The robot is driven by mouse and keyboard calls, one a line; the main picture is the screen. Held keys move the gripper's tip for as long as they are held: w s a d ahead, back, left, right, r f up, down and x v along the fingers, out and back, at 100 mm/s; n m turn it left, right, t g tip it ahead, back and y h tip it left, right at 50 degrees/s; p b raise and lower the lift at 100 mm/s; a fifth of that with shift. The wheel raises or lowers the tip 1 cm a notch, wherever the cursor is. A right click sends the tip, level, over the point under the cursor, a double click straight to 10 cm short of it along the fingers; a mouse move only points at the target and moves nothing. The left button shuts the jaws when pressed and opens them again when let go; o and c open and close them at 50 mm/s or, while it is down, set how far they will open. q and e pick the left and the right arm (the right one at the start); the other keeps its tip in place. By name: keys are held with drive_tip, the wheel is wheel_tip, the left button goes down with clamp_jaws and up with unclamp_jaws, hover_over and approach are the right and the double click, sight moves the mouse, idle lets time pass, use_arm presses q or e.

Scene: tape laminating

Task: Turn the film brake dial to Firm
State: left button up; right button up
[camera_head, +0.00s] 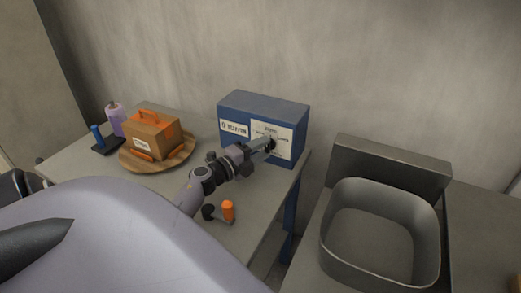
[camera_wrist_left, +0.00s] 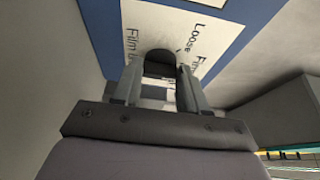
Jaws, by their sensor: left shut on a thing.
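The film brake dial is a dark round knob (camera_wrist_left: 160,60) on a white label (camera_wrist_left: 200,30) on the front of a blue box (camera_head: 262,106). In the left wrist view the label shows "Loose" and parts of "Film"; the rest is hidden, and I cannot read the dial's setting. My left gripper (camera_head: 268,142) reaches the box's front at the label. Its two fingers lie either side of the knob and are shut on it; it also shows in the left wrist view (camera_wrist_left: 156,85). My right gripper is not in view.
On the table (camera_head: 90,175), a wooden round tray (camera_head: 183,155) holds an orange-brown box (camera_head: 152,135). A purple bottle (camera_head: 116,120) and a blue-handled tool (camera_head: 98,138) stand left. An orange-capped item (camera_head: 228,210) lies near my left arm. A grey bin (camera_head: 338,250) stands right.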

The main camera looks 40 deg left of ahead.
use_arm(q)
drive_tip(key=o, duration=1.1)
drive_tip(key=shift+c, duration=0.2)
drive_tip(key=shift+s, duration=0.15)
drive_tip(key=shift+s+a, duration=0.15)
drive_tip(key=shift+s, duration=1.6)
drive_tip(key=shift+s+a, duration=0.1)
drive_tip(key=shift+s, duration=1.65)
